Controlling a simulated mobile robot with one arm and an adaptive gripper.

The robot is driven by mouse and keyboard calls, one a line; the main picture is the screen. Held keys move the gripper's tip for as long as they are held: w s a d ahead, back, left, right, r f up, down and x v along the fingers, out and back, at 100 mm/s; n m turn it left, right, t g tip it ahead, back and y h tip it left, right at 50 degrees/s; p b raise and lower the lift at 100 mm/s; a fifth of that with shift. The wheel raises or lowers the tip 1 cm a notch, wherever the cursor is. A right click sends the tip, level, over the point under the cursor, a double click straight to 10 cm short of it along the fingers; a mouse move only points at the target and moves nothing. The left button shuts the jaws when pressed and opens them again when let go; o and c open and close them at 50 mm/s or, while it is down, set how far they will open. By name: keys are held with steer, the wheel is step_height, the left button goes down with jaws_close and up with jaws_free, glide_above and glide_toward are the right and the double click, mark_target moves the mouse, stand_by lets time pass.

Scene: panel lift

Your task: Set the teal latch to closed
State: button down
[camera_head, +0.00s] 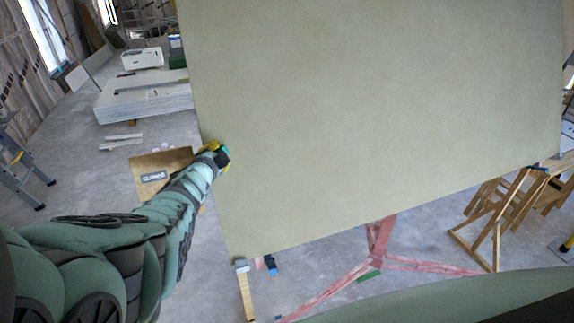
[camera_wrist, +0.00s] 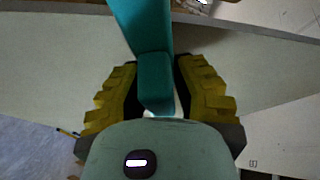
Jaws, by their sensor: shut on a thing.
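The teal latch (camera_wrist: 154,75) runs down from the top of the wrist view as a bar ending in a block. My gripper (camera_wrist: 157,92) has its yellow ridged fingers on both sides of that block and is shut on it. In the head view my gripper (camera_head: 216,155) is at the left edge of a large pale panel (camera_head: 380,110), and only a small bit of the teal latch (camera_head: 224,157) shows there. The latch's far end and mounting are hidden.
A red stand (camera_head: 379,240) is under the panel. Wooden trestles (camera_head: 507,205) stand at the right. A stack of white sheets (camera_head: 146,97) lies at the upper left and a ladder (camera_head: 22,165) stands at far left. Bare floor shows left of the panel.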

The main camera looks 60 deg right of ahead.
steer(key=f+m, duration=0.1)
steer(key=s+f+m+g+y, duration=0.1)
steer(key=m, duration=0.1)
steer(key=shift+a+p, duration=0.1)
steer(key=shift+p, duration=0.25)
steer(key=shift+f+m, duration=0.25)
steer(key=shift+m, duration=0.15)
steer(key=shift+a+f, duration=0.1)
steer(key=c, duration=0.8)
jaws_free()
steer(key=shift+s, duration=0.1)
steer(key=shift+s+f, duration=0.1)
steer(key=shift+s, duration=0.1)
